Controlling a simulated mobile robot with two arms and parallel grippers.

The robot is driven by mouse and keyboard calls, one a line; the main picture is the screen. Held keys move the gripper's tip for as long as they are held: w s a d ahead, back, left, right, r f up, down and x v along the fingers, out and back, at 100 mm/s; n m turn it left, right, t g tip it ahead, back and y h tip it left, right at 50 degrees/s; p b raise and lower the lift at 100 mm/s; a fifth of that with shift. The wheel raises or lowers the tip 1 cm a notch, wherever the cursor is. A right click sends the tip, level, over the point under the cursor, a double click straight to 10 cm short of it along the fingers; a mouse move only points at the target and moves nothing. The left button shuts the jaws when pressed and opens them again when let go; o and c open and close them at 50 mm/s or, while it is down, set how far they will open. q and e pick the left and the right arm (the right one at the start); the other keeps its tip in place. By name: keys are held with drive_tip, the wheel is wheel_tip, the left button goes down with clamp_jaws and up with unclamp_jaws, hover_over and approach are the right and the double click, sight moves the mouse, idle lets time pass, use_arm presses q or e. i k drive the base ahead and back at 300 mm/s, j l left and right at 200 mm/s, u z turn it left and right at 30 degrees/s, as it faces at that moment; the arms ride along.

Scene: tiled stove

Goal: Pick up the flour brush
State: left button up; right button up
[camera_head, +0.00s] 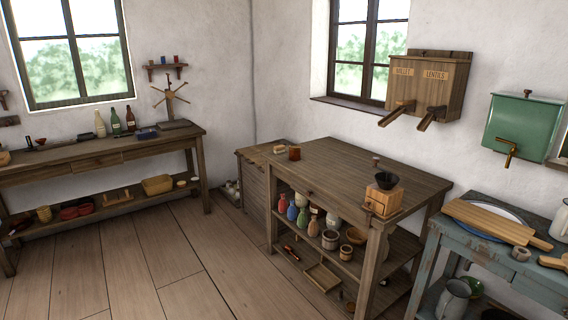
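A small pale block-shaped item (280,149) lies at the back left of the wooden worktable (345,165). It may be the flour brush, but it is too small to tell for sure. A small reddish-brown container (294,153) stands right beside it. Neither of my grippers shows in the head view.
A coffee grinder (384,197) stands at the worktable's front right corner. Jars and bottles fill its lower shelf. A blue-grey table (490,255) with a cutting board (488,219) is at the right. A long bench (95,160) runs along the left wall. Open plank floor (150,265) lies between.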

sight(279, 148)
drive_tip(key=i+j+u, duration=0.2)
drive_tip(key=i, duration=0.65)
drive_tip(key=i+l+u, duration=0.25)
drive_tip(key=i, duration=0.55)
drive_tip(key=i+l+u, duration=0.2)
drive_tip(key=i, duration=0.65)
drive_tip(key=i+j+z, duration=0.15)
drive_tip(key=i, duration=0.4)
drive_tip(key=i+j+z, duration=0.15)
drive_tip(key=i, duration=0.45)
